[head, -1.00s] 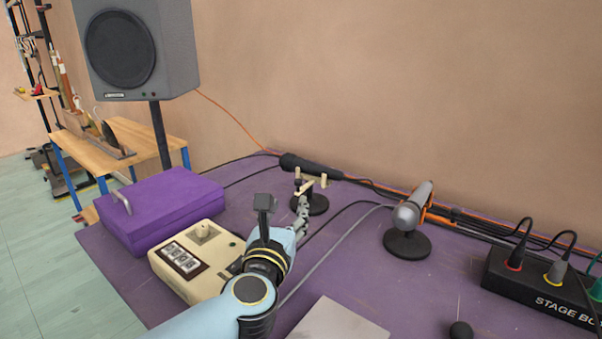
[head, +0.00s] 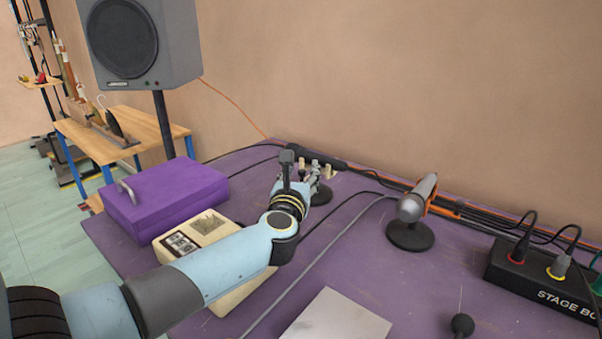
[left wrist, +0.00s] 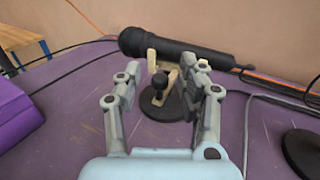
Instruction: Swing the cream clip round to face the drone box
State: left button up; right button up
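The cream clip (left wrist: 152,60) stands on a small stand with a round black base (left wrist: 166,106) near the back of the purple table. In the head view the clip (head: 328,168) is partly hidden by my left gripper (head: 312,178). In the left wrist view my left gripper (left wrist: 166,70) is open, with the clip showing between and beyond its fingers; whether they touch it I cannot tell. A cream box with a dark display panel (head: 207,224) sits at the front left, partly under my left arm. No label shows whether it is the drone box. My right gripper is out of view.
A black microphone (left wrist: 178,48) lies just behind the clip. A purple case (head: 165,200) is at the left and a silver microphone on a stand (head: 412,215) at the right. Cables cross the table. A stage box (head: 540,285) is far right.

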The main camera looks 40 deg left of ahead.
pick_arm(q)
jog(key=shift+c, duration=1.4)
jog(key=c, duration=0.5)
grip_shut()
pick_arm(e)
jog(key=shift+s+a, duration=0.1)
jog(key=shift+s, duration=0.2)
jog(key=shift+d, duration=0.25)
